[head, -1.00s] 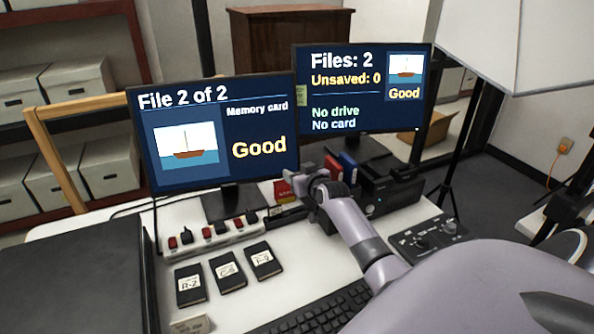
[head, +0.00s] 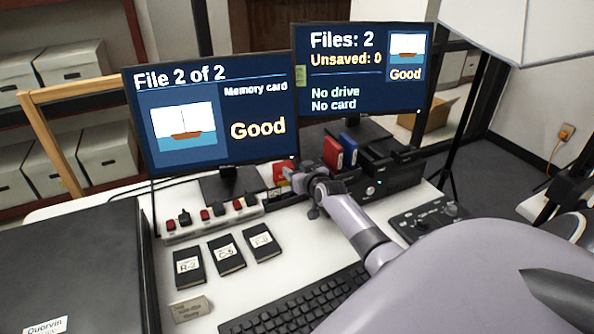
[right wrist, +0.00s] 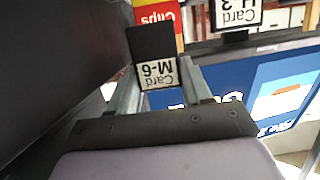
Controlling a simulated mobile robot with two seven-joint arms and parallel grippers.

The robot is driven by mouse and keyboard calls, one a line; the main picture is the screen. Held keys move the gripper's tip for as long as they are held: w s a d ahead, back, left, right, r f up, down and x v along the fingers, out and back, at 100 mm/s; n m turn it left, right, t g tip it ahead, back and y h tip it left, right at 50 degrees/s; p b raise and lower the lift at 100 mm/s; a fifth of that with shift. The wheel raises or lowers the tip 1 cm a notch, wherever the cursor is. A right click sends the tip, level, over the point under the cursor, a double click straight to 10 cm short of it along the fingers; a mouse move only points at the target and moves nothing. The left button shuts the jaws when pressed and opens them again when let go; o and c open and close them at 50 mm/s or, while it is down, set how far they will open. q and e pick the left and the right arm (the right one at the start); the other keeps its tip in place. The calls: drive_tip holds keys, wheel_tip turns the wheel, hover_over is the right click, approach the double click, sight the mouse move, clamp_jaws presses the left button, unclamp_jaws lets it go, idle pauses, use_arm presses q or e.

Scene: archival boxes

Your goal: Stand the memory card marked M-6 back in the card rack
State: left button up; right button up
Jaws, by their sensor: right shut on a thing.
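My right gripper (head: 312,183) is over the back of the desk, in front of the right monitor's foot. In the right wrist view it (right wrist: 160,92) is shut on the memory card M-6 (right wrist: 157,72), a dark card with a white label that reads upside down there. In the head view the card is hidden by the gripper. Another card, H-3 (right wrist: 237,14), stands beyond it in the right wrist view, by a dark rail (right wrist: 245,47) that looks like part of the card rack. I cannot tell whether M-6 touches the rack. My left gripper is not in view.
A red "Clips" box (right wrist: 157,17) is close behind M-6. Black labelled drives (head: 226,254), a keyboard (head: 305,303), a black docking unit (head: 385,180) and two monitors (head: 215,120) crowd the desk.

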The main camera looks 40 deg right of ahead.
drive_tip(key=shift+f+b, duration=0.4)
drive_tip(key=shift+f, duration=0.05)
idle(0.4)
drive_tip(key=o, duration=1.2)
drive_tip(key=shift+s, duration=0.15)
drive_tip(key=shift+s+a+p, duration=0.1)
drive_tip(key=shift+s+p, duration=0.2)
drive_tip(key=shift+s, duration=0.15)
drive_tip(key=v, duration=0.3)
drive_tip(key=p+v, duration=0.1)
drive_tip(key=v, duration=0.2)
drive_tip(key=shift+a+r, duration=0.2)
drive_tip(key=shift+r, duration=0.05)
drive_tip(key=shift+w+a, duration=0.1)
drive_tip(key=shift+w, duration=0.05)
